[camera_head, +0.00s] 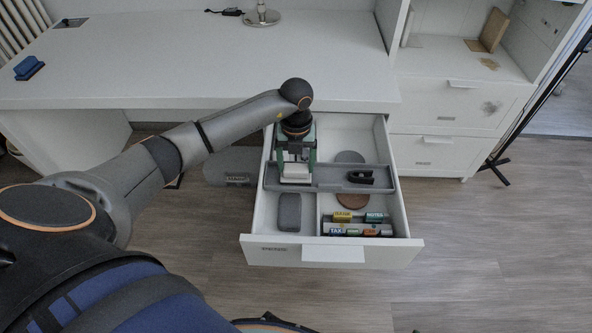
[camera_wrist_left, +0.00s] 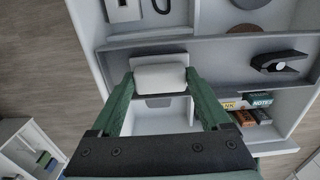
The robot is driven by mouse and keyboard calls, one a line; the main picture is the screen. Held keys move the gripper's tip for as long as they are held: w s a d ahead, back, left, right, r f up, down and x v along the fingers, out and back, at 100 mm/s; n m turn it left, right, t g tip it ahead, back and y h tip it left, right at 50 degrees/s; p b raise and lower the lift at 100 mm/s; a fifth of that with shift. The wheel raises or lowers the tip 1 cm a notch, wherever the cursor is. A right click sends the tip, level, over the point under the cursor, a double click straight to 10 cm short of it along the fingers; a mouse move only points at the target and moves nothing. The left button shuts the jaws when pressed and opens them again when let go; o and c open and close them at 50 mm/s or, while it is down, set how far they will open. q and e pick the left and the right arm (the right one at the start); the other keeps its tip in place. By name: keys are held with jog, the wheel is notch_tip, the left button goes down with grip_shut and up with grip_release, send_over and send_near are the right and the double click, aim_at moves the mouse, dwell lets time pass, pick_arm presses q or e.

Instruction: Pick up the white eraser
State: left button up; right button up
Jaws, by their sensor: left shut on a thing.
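The white eraser (camera_wrist_left: 160,77) is a small pale block between the green fingertips of my left gripper (camera_wrist_left: 160,84) in the left wrist view. The fingers are shut on its two sides. In the head view my left gripper (camera_head: 296,170) points down into the open drawer, and the white eraser (camera_head: 295,175) shows between its fingers at the grey tray. I cannot tell whether the eraser still touches the tray. My right gripper is not in view.
The open white drawer (camera_head: 333,254) holds a grey tray (camera_head: 328,187) across it, with a black curved item (camera_head: 361,177). A dark grey box (camera_head: 289,211) and several coloured packs (camera_head: 357,229) lie in front. The desktop (camera_head: 200,55) is mostly clear; a blue item (camera_head: 29,67) sits left.

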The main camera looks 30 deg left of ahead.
aim_at(296, 167)
pick_arm(q)
jog(key=c, duration=0.6)
jog(key=shift+o, duration=0.2)
jog(key=shift+r, duration=0.1)
jog(key=shift+r, duration=0.15)
notch_tip(296, 167, up, 3)
jog(key=shift+r+p, duration=0.15)
jog(key=shift+p, duration=0.3)
jog(key=s+d+r+p, duration=0.2)
jog(key=s+d+r, duration=0.4)
jog(key=s+r, duration=0.3)
jog(key=s, duration=0.3)
jog(key=shift+s+d, duration=0.15)
jog(key=shift+s, duration=0.1)
jog(key=shift+r, duration=0.1)
